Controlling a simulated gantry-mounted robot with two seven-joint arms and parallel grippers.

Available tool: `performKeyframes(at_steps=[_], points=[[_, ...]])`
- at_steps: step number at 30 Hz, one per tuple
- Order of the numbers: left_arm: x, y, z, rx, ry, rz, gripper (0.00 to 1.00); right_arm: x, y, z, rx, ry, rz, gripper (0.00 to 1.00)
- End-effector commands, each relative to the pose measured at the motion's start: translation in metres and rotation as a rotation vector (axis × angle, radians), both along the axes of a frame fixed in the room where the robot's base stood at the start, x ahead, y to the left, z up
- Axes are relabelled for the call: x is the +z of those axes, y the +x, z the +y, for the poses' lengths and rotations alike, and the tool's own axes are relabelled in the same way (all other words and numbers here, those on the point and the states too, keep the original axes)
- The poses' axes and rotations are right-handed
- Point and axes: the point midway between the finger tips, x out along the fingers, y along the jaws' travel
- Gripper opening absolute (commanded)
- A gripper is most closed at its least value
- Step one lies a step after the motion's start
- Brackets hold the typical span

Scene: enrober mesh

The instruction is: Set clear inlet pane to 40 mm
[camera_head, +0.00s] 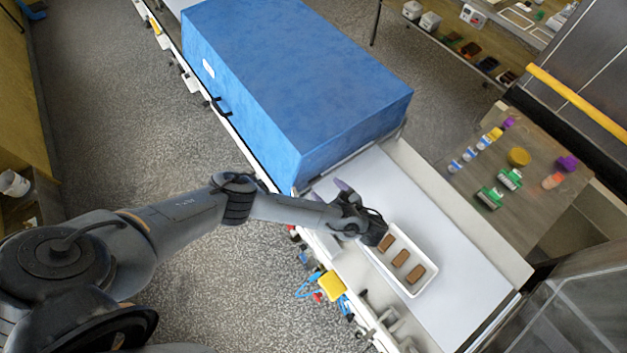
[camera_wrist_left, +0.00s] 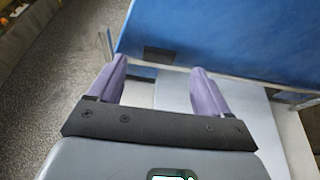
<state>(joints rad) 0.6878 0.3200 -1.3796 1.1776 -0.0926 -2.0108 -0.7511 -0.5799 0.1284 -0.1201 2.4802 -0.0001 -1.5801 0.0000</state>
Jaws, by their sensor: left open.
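The blue tunnel cover (camera_head: 290,75) stands over the white line. At its near end a thin pale frame edge (camera_head: 350,157) crosses above the white belt surface (camera_head: 455,250); it is probably the clear inlet pane's edge, but the pane itself is hard to make out. In the left wrist view the pale bar (camera_wrist_left: 270,89) runs across just beyond the fingertips, in front of the blue wall (camera_wrist_left: 230,35). My left gripper (camera_head: 330,190) is open and empty, its purple fingers (camera_wrist_left: 159,65) pointing toward that bar. Contact cannot be told. My right gripper is not in view.
A white tray (camera_head: 424,284) with brown bars (camera_head: 401,258) lies on the belt close to my left wrist. A yellow box (camera_head: 331,285) with blue cables is on the machine's near side. A side table (camera_head: 540,208) holds bottles and green-topped items.

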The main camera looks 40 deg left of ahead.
Motion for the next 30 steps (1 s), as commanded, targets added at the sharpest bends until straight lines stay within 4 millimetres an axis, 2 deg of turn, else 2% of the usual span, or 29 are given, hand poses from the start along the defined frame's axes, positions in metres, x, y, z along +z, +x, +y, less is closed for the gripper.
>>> performKeyframes(at_steps=[1,12,19,30], points=[[-0.010,0.002,0.008,0.001,0.000,-0.001,0.79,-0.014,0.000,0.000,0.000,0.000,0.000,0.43],[-0.027,0.010,0.051,0.001,-0.002,-0.001,0.79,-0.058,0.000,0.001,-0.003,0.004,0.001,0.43],[-0.031,0.013,0.067,0.001,-0.002,-0.001,0.79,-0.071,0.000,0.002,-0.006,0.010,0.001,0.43],[-0.030,0.014,0.071,-0.001,-0.003,-0.001,0.79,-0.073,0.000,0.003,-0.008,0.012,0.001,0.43]])
